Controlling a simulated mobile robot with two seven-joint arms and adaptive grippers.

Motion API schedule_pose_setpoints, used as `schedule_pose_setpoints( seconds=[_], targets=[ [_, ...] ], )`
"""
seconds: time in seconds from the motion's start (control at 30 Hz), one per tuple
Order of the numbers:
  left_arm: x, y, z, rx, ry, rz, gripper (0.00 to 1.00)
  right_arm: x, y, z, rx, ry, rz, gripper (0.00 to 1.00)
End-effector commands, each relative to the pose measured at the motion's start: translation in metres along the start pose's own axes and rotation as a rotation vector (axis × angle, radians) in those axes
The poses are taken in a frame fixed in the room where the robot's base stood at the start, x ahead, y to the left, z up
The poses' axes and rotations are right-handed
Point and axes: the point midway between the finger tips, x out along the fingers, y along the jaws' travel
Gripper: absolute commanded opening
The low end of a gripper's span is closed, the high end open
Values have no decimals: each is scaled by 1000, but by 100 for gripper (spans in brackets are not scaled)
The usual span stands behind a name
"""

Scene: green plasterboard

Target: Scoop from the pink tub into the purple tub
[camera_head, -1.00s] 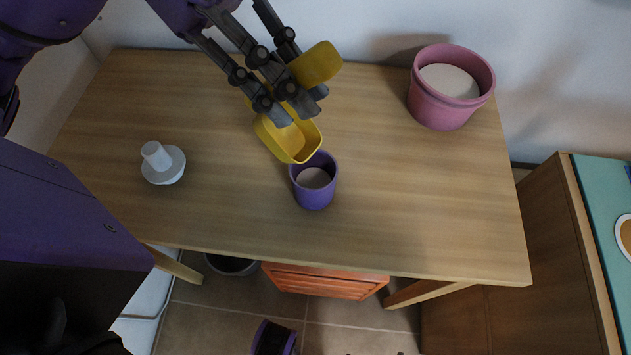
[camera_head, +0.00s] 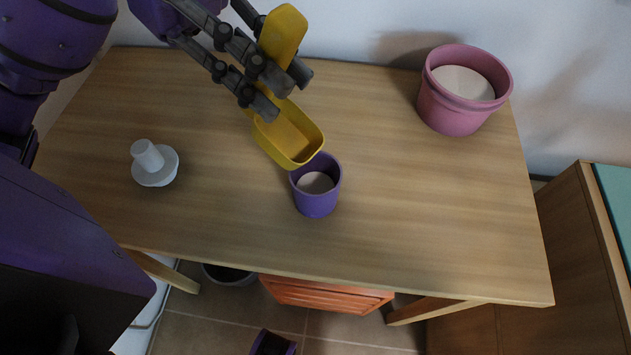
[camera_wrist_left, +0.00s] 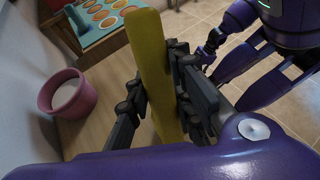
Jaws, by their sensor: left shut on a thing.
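My left gripper (camera_head: 270,96) is shut on a yellow scoop (camera_head: 291,140). The scoop's open bowl hangs tilted just behind and above the rim of the purple tub; its inside looks empty. The purple tub (camera_head: 316,199) stands upright near the table's middle with pale material inside. The pink tub (camera_head: 455,112) stands upright at the back right, holding pale material with a flat top. In the left wrist view the scoop's yellow handle (camera_wrist_left: 150,65) sits between the fingers, and the pink tub (camera_wrist_left: 70,97) is at left. My right gripper is not clearly seen.
A white knobbed object (camera_head: 155,168) stands on the left of the wooden table (camera_head: 420,215). An orange crate (camera_head: 325,295) and a grey bin (camera_head: 230,275) are on the floor below. The table's right and front parts are clear.

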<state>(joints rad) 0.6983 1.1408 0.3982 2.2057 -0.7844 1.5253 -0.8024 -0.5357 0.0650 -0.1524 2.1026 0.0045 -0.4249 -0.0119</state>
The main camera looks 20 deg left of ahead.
Motion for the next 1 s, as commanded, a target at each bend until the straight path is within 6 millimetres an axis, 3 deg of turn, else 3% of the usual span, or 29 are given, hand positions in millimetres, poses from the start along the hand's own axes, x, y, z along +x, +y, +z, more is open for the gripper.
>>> schedule_pose_setpoints(
  seconds=[1.0],
  targets=[
    [-31, 0, 64, 0, 0, 0, 0, -25, 0, -38, -1, 42, 0, 40]
  ],
)
